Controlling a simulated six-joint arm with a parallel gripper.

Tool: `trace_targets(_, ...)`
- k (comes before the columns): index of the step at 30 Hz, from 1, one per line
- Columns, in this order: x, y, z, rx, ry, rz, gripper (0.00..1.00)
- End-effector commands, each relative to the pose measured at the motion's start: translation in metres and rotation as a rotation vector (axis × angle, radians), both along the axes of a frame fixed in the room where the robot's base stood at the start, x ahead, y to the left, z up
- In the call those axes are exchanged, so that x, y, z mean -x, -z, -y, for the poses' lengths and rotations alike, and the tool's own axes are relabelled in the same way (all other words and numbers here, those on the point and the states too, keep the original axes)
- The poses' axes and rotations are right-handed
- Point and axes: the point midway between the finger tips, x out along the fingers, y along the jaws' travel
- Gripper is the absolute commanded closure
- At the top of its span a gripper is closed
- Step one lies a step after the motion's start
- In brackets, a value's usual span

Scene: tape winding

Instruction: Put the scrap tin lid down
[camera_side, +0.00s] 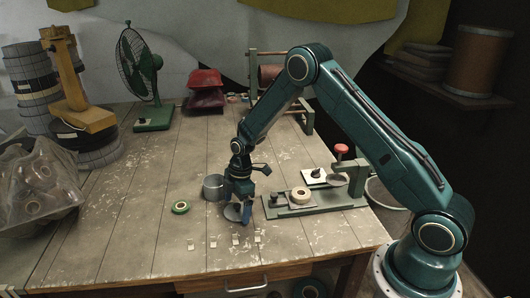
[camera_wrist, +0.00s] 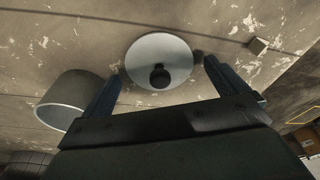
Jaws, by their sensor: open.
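The scrap tin lid (camera_wrist: 160,46) is a pale grey disc with a dark round knob (camera_wrist: 160,77), knob side up. It appears to lie flat on the bench; in the side view its edge shows (camera_side: 232,213) beside my fingers. My gripper (camera_wrist: 162,74) points down over it, open, with one finger on each side of the knob and no contact visible. My gripper is low over the bench in the side view (camera_side: 240,218). The open grey scrap tin (camera_wrist: 62,112) stands left of the lid, and behind my gripper in the side view (camera_side: 212,188).
Several small pale pieces (camera_side: 213,242) line the bench front. A green winding fixture (camera_side: 310,205) with a cream roll (camera_side: 301,195) stands close on the right. The left-middle bench (camera_side: 130,210) is clear.

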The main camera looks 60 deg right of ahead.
Motion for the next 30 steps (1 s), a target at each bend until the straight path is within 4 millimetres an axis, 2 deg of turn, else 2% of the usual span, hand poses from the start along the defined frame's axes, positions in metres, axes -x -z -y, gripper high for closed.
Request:
trace_targets(8, 0.001, -0.023, 0.004, 0.000, 0.001, 0.003, 0.02)
trace_targets(22, 0.005, -0.095, 0.013, 0.000, 0.000, 0.003, 0.02)
trace_targets(30, 0.007, -0.117, 0.017, 0.000, 0.001, 0.000, 0.02)
